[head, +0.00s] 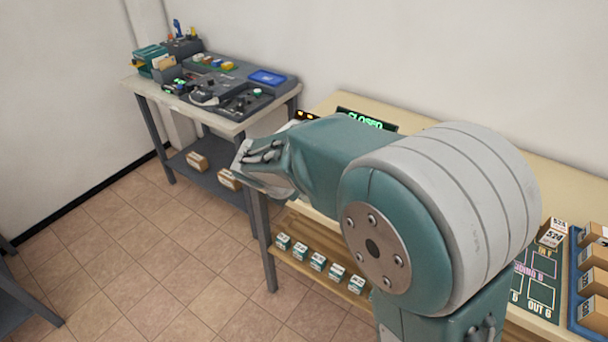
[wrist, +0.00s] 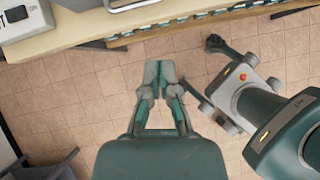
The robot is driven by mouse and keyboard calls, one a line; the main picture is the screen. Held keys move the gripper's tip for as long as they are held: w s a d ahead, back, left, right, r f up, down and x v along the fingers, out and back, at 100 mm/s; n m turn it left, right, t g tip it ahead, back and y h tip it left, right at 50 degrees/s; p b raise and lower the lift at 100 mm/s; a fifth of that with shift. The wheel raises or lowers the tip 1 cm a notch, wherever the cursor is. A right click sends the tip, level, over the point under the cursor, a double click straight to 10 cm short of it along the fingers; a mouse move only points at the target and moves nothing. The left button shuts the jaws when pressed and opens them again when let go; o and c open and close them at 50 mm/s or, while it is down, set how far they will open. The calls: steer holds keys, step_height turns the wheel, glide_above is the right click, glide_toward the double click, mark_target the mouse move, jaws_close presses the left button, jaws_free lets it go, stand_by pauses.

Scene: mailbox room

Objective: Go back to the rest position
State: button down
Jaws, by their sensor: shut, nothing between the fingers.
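My gripper (wrist: 158,75) shows in the wrist view, its two fingers together at the tips with nothing between them. It hangs over bare tiled floor, just in front of a wooden bench edge. In the head view my teal and grey arm fills the middle and right, folded in front of the bench, and the fingers are hidden or cannot be made out there. My own body with a red button shows at the right of the wrist view.
A grey table (head: 132,85) with a control panel (head: 225,85) stands at the back left. The wooden bench (head: 319,106) has a lower shelf of small boxes (head: 318,261). A blue tray (head: 577,322) holding boxes is at the right. The tiled floor (head: 130,250) at left is clear.

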steer(key=s+d+r+m+y, duration=0.2)
steer(key=s+d+r+m, duration=0.65)
steer(key=s+m, duration=0.35)
steer(key=s+d+m+y, duration=0.1)
steer(key=s+m, duration=0.4)
steer(key=m, duration=0.2)
steer(key=s+d+r+m+t+y, duration=0.1)
steer(key=s+d+m+y, duration=0.1)
steer(key=s+m, duration=0.4)
steer(key=shift+s+d+r+m, duration=0.2)
steer(key=shift+d+r+m, duration=0.05)
steer(key=shift+m, duration=0.35)
